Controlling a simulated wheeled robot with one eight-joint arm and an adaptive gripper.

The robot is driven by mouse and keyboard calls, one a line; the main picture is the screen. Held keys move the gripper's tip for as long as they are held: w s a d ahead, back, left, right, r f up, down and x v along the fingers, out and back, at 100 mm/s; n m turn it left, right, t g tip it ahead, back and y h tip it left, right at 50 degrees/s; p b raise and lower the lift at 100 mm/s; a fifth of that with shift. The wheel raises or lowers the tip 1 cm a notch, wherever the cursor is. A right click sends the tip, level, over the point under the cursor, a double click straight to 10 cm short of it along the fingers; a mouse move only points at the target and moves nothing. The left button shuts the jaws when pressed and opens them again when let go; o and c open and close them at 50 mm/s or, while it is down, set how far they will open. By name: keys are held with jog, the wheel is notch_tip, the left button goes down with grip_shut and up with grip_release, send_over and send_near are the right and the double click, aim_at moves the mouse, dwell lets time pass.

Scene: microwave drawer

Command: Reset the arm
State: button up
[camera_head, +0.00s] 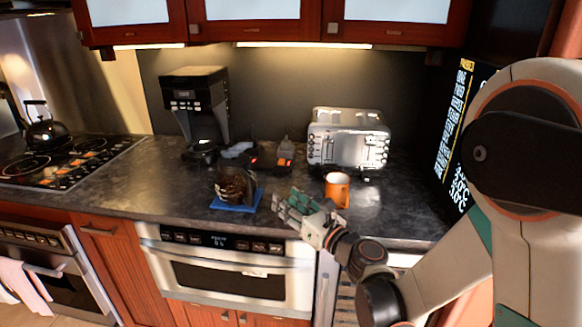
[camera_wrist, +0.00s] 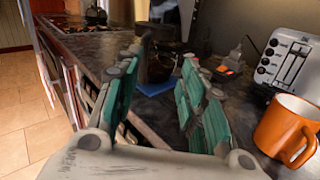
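My gripper (camera_head: 297,208) is over the front edge of the dark countertop, to the left of an orange mug. In the wrist view my gripper (camera_wrist: 160,95) shows its two green-padded fingers spread apart with nothing held between them. My arm reaches in from the right side of the head view. The microwave drawer (camera_head: 232,272) is under the counter, to the left of my gripper, and its front looks closed.
An orange mug (camera_head: 337,189) stands close to the right of my gripper; it also shows in the wrist view (camera_wrist: 285,128). A silver toaster (camera_head: 346,140), a coffee maker (camera_head: 198,110) and a dark brown object (camera_head: 237,186) on a blue mat (camera_head: 226,207) stand on the counter. A stove (camera_head: 62,160) is at left.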

jog(key=w+d+r+m+t+h, duration=0.1)
jog(key=d+r+m+t+h, duration=0.3)
jog(key=d+r+m+h, duration=0.65)
jog(key=s+d+m+g+h, duration=0.1)
jog(key=s+d+m+h, duration=0.25)
jog(key=d+m, duration=1)
jog(key=s+f+m+g, duration=0.4)
jog(key=s+m, duration=0.5)
jog(key=s, duration=0.3)
jog(key=s+f+m+g+y, duration=0.1)
jog(key=s+f+m+g, duration=0.4)
jog(key=s+m, duration=0.5)
notch_tip(320, 180, down, 2)
jog(key=s, duration=0.2)
jog(key=shift+s+d+f+g, duration=0.2)
jog(key=shift+s+d+g, duration=0.1)
jog(key=shift+d, duration=0.05)
